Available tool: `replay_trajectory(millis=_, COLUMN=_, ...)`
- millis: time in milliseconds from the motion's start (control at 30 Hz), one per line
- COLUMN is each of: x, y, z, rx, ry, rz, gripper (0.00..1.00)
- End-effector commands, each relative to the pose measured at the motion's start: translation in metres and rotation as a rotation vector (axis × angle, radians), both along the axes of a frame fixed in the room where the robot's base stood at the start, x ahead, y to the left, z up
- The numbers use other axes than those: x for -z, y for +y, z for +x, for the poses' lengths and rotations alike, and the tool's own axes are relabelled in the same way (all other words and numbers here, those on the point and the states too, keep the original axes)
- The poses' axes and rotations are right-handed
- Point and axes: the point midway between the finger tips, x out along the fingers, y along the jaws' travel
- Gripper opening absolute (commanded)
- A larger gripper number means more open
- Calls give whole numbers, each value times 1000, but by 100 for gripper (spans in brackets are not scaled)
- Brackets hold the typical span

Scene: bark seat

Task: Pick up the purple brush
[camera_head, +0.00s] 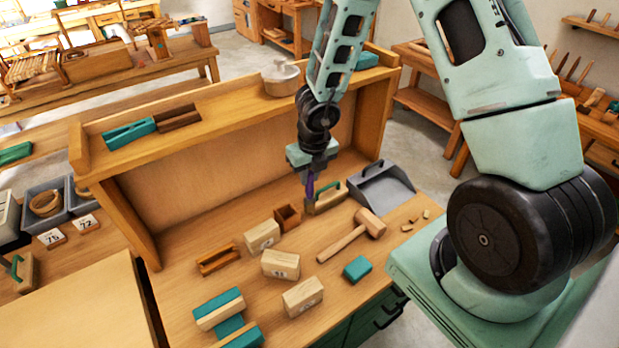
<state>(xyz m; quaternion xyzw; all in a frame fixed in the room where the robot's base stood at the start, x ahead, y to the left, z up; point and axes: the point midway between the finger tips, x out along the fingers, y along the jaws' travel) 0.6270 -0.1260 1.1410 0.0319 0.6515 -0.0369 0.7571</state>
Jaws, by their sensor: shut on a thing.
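The purple brush (310,186) shows as a small, narrow, upright purple shape just below my gripper (312,172). My gripper points down over the back right part of the workbench (390,226) and is shut on the brush. The gripper's body hides the upper part of the brush. The lower end of the brush is close to a wooden block with a green handle; I cannot tell whether they touch.
A green-handled wooden block (326,198), a grey dustpan (382,188) and a small open wooden box (287,217) are close by. A mallet (352,233) and several wooden blocks lie in front. A raised shelf (230,99) stands behind.

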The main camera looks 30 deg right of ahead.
Motion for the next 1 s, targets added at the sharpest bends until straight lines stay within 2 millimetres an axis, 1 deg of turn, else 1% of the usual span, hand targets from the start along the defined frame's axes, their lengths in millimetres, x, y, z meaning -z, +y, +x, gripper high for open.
replay_trajectory(millis=33, x=-19, y=-1, z=1, rx=7, ry=-4, rz=2, gripper=0)
replay_trajectory(millis=100, x=-35, y=-2, z=1, rx=8, ry=-4, rz=2, gripper=0)
replay_trajectory(millis=167, x=-44, y=-2, z=2, rx=8, ry=-6, rz=2, gripper=0)
replay_trajectory(millis=267, x=-63, y=-2, z=1, rx=6, ry=-4, rz=1, gripper=0)
replay_trajectory(millis=300, x=-74, y=-2, z=2, rx=8, ry=-7, rz=0, gripper=0)
replay_trajectory(millis=400, x=-95, y=-2, z=1, rx=5, ry=-5, rz=-1, gripper=0)
replay_trajectory(millis=500, x=-113, y=-2, z=1, rx=6, ry=-4, rz=0, gripper=0)
replay_trajectory(millis=600, x=-127, y=-1, z=1, rx=3, ry=-4, rz=-1, gripper=0)
replay_trajectory(millis=700, x=-136, y=-1, z=1, rx=2, ry=-2, rz=-1, gripper=0)
replay_trajectory(millis=800, x=-141, y=0, z=0, rx=0, ry=-2, rz=-1, gripper=0)
replay_trajectory(millis=1000, x=-143, y=0, z=0, rx=0, ry=0, rz=0, gripper=0)
